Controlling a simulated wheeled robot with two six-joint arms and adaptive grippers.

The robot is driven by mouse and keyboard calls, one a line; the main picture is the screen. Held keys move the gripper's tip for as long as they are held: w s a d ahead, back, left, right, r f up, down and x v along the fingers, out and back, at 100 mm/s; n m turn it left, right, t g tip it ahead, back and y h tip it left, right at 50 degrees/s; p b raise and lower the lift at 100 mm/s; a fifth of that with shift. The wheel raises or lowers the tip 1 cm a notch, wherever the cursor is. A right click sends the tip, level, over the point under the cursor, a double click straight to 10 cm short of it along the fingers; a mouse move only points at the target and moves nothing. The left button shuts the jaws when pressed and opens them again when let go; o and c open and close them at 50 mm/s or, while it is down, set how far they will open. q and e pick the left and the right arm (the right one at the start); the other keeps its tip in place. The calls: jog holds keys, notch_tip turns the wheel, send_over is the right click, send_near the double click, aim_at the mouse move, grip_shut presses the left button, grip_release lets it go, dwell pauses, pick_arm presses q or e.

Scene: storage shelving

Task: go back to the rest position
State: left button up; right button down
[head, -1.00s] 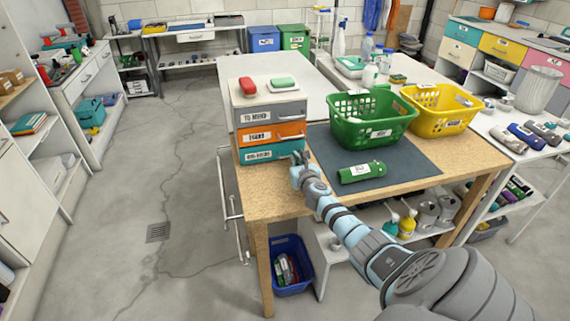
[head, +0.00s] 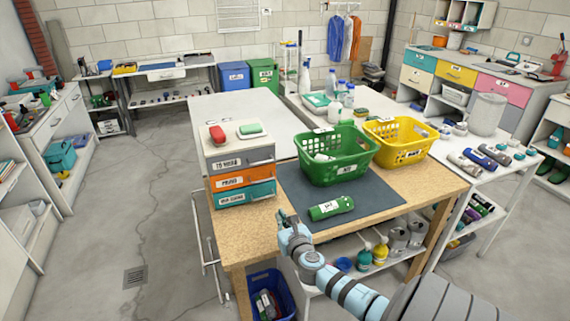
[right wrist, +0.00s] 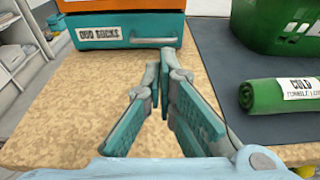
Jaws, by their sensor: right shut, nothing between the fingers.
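My right gripper (head: 286,220) is shut and empty at the front edge of the wooden table (head: 232,240), in front of the drawer unit. In the right wrist view its fingers (right wrist: 160,75) meet at the tips, short of the closed teal drawer labelled "odd socks" (right wrist: 125,29). A rolled green cloth (head: 331,208) lies on the dark mat (head: 380,196) to the right of the gripper, apart from it. It also shows in the right wrist view (right wrist: 262,95), with a "cold" label. My left gripper is not in view.
The drawer unit (head: 240,172) stands at the table's left, with red and green items on top. A green basket (head: 335,170) and a yellow basket (head: 405,152) stand behind the mat. A blue bin (head: 255,282) is below the table. The floor at left is clear.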

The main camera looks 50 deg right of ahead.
jog(key=shift+s+a, duration=0.4)
jog(key=shift+a, duration=0.05)
jog(key=shift+s, duration=0.15)
jog(key=s+a+f+m+g+y, duration=0.3)
jog(key=s+a+m+g, duration=0.2)
jog(key=s+a+m, duration=0.9)
jog(key=s+a+f+m+g+y, duration=0.45)
jog(key=s+a+m, duration=0.6)
jog(key=m, duration=0.55)
notch_tip(320, 180, down, 16)
jog(key=s+d+g, duration=0.2)
jog(key=d, duration=0.1)
jog(key=s+f+g, duration=0.1)
jog(key=s+f, duration=1.3)
jog(key=shift+s+d+h, duration=0.25)
jog(key=shift+d+h, duration=0.1)
jog(key=shift+h, duration=0.1)
